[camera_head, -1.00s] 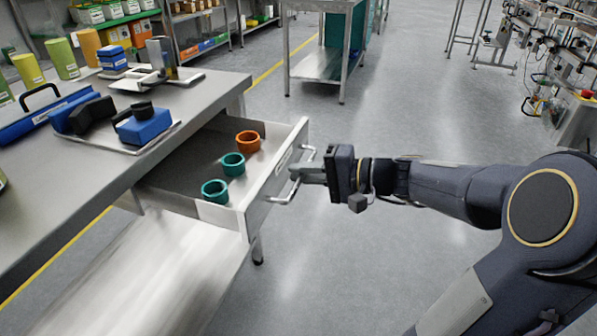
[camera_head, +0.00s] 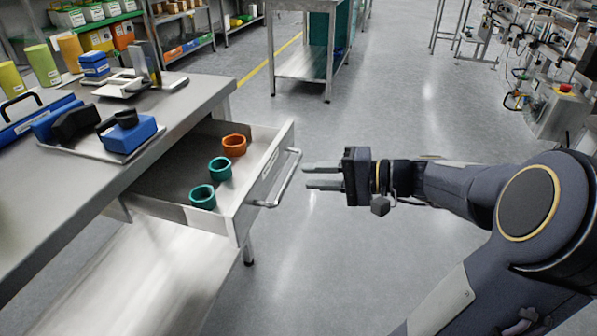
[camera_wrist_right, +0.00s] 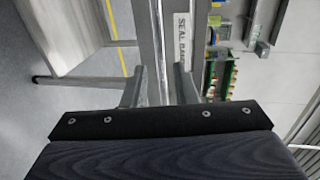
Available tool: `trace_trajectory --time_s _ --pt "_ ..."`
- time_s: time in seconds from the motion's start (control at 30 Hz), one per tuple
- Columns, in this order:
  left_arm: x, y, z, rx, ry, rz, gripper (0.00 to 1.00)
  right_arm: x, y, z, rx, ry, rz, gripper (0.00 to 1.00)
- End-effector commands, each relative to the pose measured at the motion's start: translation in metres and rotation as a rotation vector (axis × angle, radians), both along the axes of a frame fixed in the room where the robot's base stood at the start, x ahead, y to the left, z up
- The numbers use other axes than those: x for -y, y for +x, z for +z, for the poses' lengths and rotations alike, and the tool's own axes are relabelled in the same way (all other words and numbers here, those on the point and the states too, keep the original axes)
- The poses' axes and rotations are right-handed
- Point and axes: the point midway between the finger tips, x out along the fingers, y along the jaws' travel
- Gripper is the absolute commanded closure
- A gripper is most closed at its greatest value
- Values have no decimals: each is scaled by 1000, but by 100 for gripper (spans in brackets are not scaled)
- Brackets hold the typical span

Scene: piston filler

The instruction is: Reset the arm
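My right gripper (camera_head: 308,177) is open and empty, with its two fingers apart. It stands just to the right of the handle (camera_head: 284,181) of the pulled-out drawer (camera_head: 238,208), with a small gap between them. In the right wrist view both fingers of the gripper (camera_wrist_right: 160,88) show spread, and the drawer front with its label (camera_wrist_right: 181,38) lies beyond them. The right arm reaches in from the right, stretched toward the drawer. My left gripper is not in view.
The open drawer holds an orange ring (camera_head: 234,145) and two teal rings (camera_head: 220,169). The workbench (camera_head: 206,98) above it carries a tray with blue-and-black items. Open floor (camera_head: 385,95) lies beyond and in front of the gripper. A metal cart (camera_head: 302,63) stands farther back.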

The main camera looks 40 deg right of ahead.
Motion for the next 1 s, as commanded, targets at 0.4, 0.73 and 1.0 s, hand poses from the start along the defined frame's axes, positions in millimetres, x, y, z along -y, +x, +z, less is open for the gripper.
trace_trajectory --time_s 0.4,0.73,1.0 --pt "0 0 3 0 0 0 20 11 -14 4 0 -1 1 74" --pt "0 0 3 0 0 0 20 10 -14 4 0 -1 1 74" --pt "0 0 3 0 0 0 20 -63 -43 -11 -117 -134 186 74"
